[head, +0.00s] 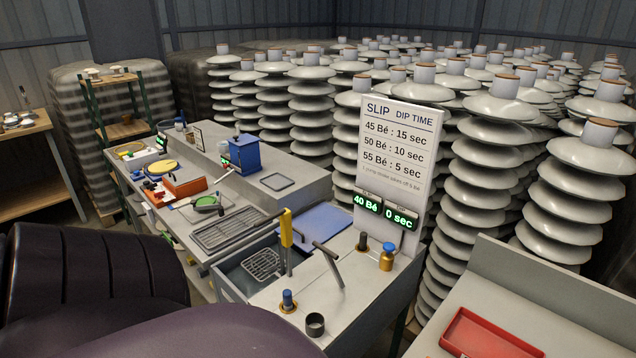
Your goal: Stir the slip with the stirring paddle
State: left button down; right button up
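An open grey tank (232,277) is set into the bench in the middle, with dark grey contents and a wire basket (262,264) in it. Its contents look like slip, but the level is unclear. A tool with a yellow upper part (286,228) stands upright at the tank's right side, its thin shaft running down. A T-shaped handle (327,250) rises to its right. I cannot tell for certain which is the stirring paddle. Green displays (384,211) read 40 Bé and 0 sec. Neither gripper shows; only dark rounded parts of mine fill the lower left.
A slip dip-time sign (397,145) stands behind the tank. A brass bottle (386,260), a blue-topped fitting (288,299) and a dark cup (315,324) are on the bench. A red tray (489,334) lies lower right. Tall insulator stacks (485,185) crowd the back.

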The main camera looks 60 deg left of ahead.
aim_at(327, 253)
jog(key=u, duration=1.75)
jog(key=k+u, duration=0.2)
jog(key=i+u, duration=0.25)
jog(key=i, duration=0.2)
